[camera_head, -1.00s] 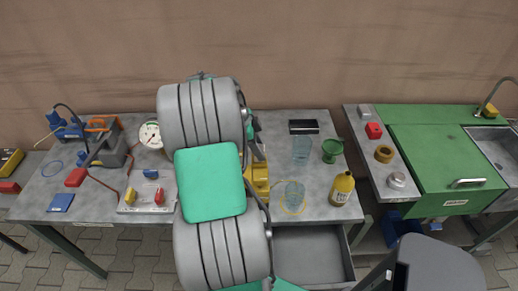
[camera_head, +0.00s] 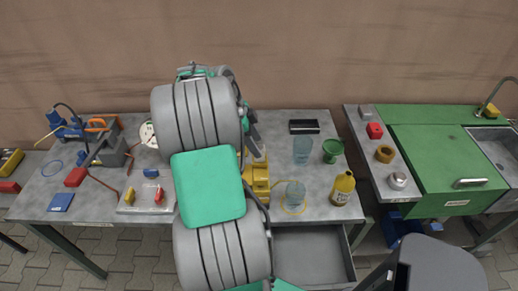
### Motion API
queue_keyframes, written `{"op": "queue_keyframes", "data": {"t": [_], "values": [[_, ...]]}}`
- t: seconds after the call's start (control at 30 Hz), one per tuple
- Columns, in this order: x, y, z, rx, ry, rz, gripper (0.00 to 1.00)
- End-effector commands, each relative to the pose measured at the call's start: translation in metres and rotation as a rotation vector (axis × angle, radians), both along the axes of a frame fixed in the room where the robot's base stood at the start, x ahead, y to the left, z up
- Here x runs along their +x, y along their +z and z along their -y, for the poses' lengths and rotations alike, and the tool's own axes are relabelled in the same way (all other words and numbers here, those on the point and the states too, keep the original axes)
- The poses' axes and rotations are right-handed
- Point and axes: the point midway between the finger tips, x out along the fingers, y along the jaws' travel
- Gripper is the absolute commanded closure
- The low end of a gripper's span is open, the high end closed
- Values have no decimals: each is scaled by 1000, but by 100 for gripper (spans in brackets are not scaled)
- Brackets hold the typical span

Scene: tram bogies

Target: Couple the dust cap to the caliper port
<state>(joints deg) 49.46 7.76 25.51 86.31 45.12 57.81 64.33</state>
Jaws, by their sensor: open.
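A yellow block-like part (camera_head: 257,181), possibly the caliper, stands on the middle of the grey bench. My arm hides its left side, and I cannot make out a port on it. Small coloured pieces lie on a pale plate (camera_head: 135,207) left of my arm: a yellow one (camera_head: 129,194), a red one (camera_head: 159,195) and a blue one (camera_head: 151,173). I cannot tell which piece, if any, is the dust cap. My arm's large grey and green links cover the middle of the bench. My gripper's fingers are hidden behind them.
A gauge (camera_head: 146,133) is partly behind my arm. To the right are clear cups (camera_head: 302,150), a green cup (camera_head: 332,150), a yellow bottle (camera_head: 343,187) and a black tray (camera_head: 304,127). An open drawer (camera_head: 310,254) juts out in front. Tools lie on the left.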

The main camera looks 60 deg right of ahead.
Motion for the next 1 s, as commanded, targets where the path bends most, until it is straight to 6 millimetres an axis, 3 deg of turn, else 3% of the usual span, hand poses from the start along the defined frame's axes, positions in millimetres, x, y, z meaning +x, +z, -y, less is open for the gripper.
{"op": "queue_keyframes", "data": {"t": [0.1, 0.23, 0.67, 0.77, 0.87, 0.97, 1.0], "values": [[9, 22, -4, 0, 2, 2, 42], [14, 36, -7, 1, 0, 0, 42], [15, 40, -8, 1, 1, -1, 42], [23, 43, -14, 7, 55, 4, 42], [51, 53, -39, 35, 274, 13, 42], [92, 66, -89, 80, 653, 21, 42], [107, 69, -114, 96, 826, 22, 42]]}}
